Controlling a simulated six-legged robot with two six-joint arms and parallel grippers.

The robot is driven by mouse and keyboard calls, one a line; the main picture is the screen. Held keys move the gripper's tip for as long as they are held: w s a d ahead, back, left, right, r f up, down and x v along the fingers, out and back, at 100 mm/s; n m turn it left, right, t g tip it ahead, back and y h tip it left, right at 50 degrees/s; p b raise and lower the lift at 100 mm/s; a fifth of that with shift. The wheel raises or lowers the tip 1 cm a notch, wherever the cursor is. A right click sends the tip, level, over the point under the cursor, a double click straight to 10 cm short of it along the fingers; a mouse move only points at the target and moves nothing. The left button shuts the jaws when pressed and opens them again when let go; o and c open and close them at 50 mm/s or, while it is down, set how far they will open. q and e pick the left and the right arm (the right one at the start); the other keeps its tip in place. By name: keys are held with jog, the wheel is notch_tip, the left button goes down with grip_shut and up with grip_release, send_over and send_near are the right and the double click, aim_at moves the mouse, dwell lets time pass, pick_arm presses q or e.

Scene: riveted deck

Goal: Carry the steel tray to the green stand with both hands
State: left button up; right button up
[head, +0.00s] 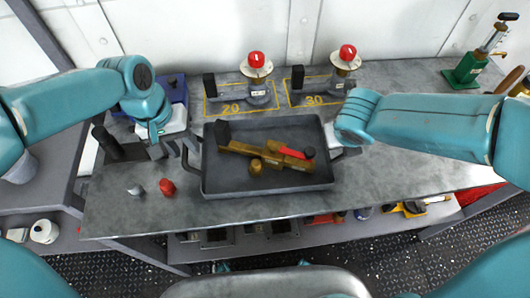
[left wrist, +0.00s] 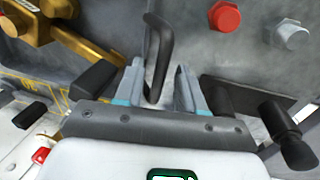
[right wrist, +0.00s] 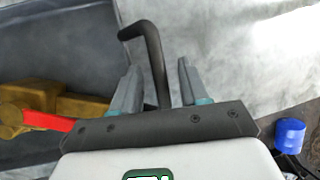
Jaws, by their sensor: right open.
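The steel tray (head: 222,180) lies flat on the grey workbench, with a brass fitting (head: 270,151) with a red part inside it. My left gripper (head: 172,149) is at the tray's left handle (head: 187,160). In the left wrist view its fingers (left wrist: 160,78) stand apart on either side of the dark handle (left wrist: 160,45). My right gripper is at the right handle, largely hidden by its arm in the head view. In the right wrist view its open fingers (right wrist: 158,78) straddle that handle (right wrist: 154,45). I cannot make out a green stand for certain; a green-based pump (head: 463,72) stands at the far right.
Two red-capped fittings (head: 257,72) (head: 346,68) stand behind the tray near yellow outlines marked 20 and 30. A red cap (head: 167,187) and a grey cap (head: 135,190) lie left of the tray. A dark cylinder (head: 104,142) stands at the left. The bench's front edge is close to the tray.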

pick_arm(q)
jog(key=shift+d+f, duration=0.2)
jog(key=shift+f, duration=0.45)
pick_arm(e)
jog(key=shift+w+d+f, duration=0.2)
jog(key=shift+f, duration=0.45)
pick_arm(q)
jog(key=shift+f, duration=0.15)
pick_arm(e)
jog(key=shift+w+f, duration=0.1)
pick_arm(q)
grip_shut()
pick_arm(e)
grip_shut()
